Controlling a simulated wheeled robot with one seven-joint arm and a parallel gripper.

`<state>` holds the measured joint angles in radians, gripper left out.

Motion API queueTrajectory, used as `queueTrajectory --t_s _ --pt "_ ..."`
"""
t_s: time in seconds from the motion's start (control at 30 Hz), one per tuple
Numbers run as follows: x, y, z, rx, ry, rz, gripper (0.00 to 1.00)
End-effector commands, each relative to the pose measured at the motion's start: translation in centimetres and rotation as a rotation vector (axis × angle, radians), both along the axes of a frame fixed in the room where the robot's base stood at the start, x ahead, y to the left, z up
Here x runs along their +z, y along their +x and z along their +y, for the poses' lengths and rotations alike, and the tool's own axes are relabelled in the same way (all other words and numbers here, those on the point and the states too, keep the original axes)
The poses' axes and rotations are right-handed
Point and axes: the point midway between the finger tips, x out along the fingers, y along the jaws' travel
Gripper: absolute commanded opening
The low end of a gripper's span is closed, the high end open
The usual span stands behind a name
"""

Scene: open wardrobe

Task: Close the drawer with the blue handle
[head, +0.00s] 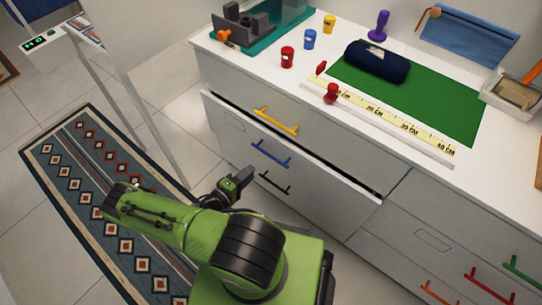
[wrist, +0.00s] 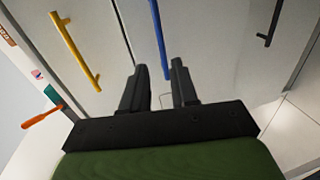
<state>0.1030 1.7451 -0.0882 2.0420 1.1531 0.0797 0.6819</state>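The drawer with the blue handle (head: 271,155) is pulled out a little. A dark gap shows behind the top edge of its white front (head: 330,190) in the head view. My gripper (head: 247,174) is in front of this drawer, below and left of the blue handle in the picture. In the wrist view my gripper (wrist: 159,66) has its two black fingers apart with nothing between the tips. The blue handle (wrist: 160,38) lies ahead of the fingertips, in line with the gap between them. I see no contact with the handle or the front.
A yellow handle (head: 277,121) is above and a black handle (head: 274,183) below the blue one. The counter (head: 225,52) carries cups, a ruler (head: 385,122) and a dark pouch (head: 377,62). A patterned rug (head: 110,180) lies on the floor at left.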

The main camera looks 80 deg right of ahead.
Motion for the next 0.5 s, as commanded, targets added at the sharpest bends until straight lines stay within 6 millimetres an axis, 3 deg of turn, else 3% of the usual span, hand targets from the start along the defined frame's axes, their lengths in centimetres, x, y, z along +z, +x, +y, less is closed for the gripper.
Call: queueTrajectory --t_s 0.3,0.5 --pt "-2.0 -3.4 -7.3 -0.007 -0.002 -0.001 0.28" --pt "-2.6 -4.6 -10.5 -0.004 0.001 -0.001 0.28"
